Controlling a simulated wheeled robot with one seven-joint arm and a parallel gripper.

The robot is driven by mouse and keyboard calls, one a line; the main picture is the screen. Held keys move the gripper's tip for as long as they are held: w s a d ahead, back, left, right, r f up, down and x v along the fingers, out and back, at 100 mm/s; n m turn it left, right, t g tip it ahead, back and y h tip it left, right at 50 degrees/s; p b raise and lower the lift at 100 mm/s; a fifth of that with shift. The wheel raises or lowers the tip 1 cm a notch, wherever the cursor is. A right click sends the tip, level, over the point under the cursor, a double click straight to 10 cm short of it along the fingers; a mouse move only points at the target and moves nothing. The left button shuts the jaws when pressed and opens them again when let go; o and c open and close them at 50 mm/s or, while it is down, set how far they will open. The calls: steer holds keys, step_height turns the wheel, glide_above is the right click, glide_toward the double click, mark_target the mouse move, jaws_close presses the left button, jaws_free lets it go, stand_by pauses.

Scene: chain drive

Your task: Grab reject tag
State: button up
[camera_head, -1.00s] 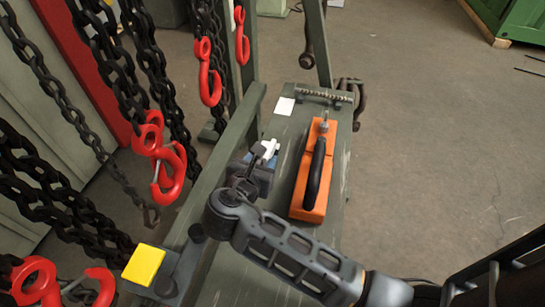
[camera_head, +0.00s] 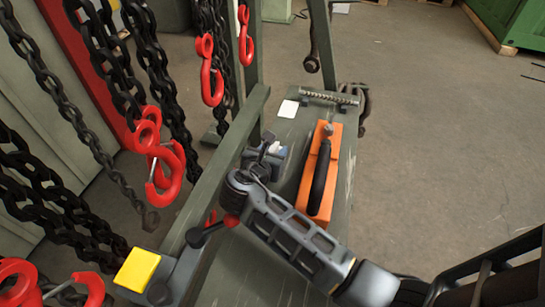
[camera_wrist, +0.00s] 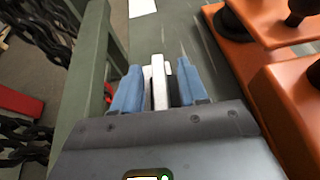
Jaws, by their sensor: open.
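My gripper (camera_head: 274,150) is open low over the green bench (camera_head: 338,215), left of the orange tool. In the wrist view its two blue fingers (camera_wrist: 158,72) stand either side of a narrow white upright piece (camera_wrist: 159,88), which may be the reject tag. I cannot tell whether the fingers touch it. In the head view only a small white bit (camera_head: 278,148) shows at the fingertips; the rest is hidden by my gripper. A flat white card (camera_head: 288,109) lies further back on the bench, and a yellow square (camera_head: 137,270) sits at the near left. No lettering is readable.
An orange tool with a black handle (camera_head: 318,180) lies close right of my gripper. A green frame bar (camera_head: 222,170) runs along the left. Black chains with red hooks (camera_head: 163,165) hang beyond it. A threaded rod (camera_head: 328,97) lies at the bench's far end.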

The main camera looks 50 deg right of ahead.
jaws_close()
stand_by(0.4)
